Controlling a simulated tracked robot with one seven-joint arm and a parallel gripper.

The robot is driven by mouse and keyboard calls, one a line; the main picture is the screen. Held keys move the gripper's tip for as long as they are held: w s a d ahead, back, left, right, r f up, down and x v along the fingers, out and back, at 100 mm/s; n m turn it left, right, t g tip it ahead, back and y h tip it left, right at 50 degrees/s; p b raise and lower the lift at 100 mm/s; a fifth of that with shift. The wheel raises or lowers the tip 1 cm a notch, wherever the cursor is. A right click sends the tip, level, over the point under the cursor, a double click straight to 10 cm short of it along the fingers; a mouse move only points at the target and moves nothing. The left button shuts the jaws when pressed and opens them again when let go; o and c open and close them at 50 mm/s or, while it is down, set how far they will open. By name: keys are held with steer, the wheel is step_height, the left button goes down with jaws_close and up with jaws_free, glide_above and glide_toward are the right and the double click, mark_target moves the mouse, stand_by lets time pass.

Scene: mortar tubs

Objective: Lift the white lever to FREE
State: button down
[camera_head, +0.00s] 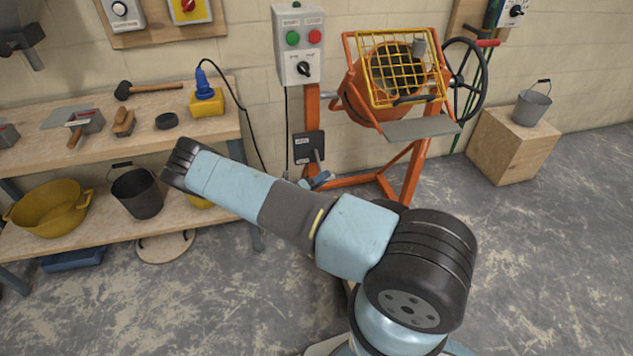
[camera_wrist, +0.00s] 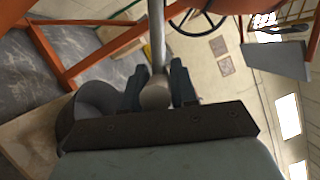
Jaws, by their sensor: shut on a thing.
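In the wrist view my gripper (camera_wrist: 156,90) is shut on the pale rounded knob of the white lever (camera_wrist: 155,94). The lever's grey rod (camera_wrist: 157,40) runs from the knob to the top edge of that picture. In the head view a black box (camera_head: 303,147) with small pale labels is on the orange post, and a short grey lever part (camera_head: 317,156) hangs downward at its right. My gripper (camera_head: 320,181) shows just below the box, partly hidden behind my arm. The knob cannot be made out there, and the labels are too small to read.
The orange mixer (camera_head: 385,85) with a yellow grid and a black handwheel (camera_head: 466,78) stands right of the post. A grey control box (camera_head: 299,45) is above. A workbench (camera_head: 150,135) with tools is at left. A wooden block (camera_head: 513,145) bears a bucket (camera_head: 531,107).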

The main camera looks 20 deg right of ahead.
steer(key=c, duration=1)
jaws_free()
steer(key=shift+s, duration=0.1)
steer(key=shift+o, duration=0.2)
steer(key=shift+a, duration=0.15)
steer(key=v, duration=1.3)
steer(key=shift+a, duration=0.25)
steer(key=shift+s, duration=0.15)
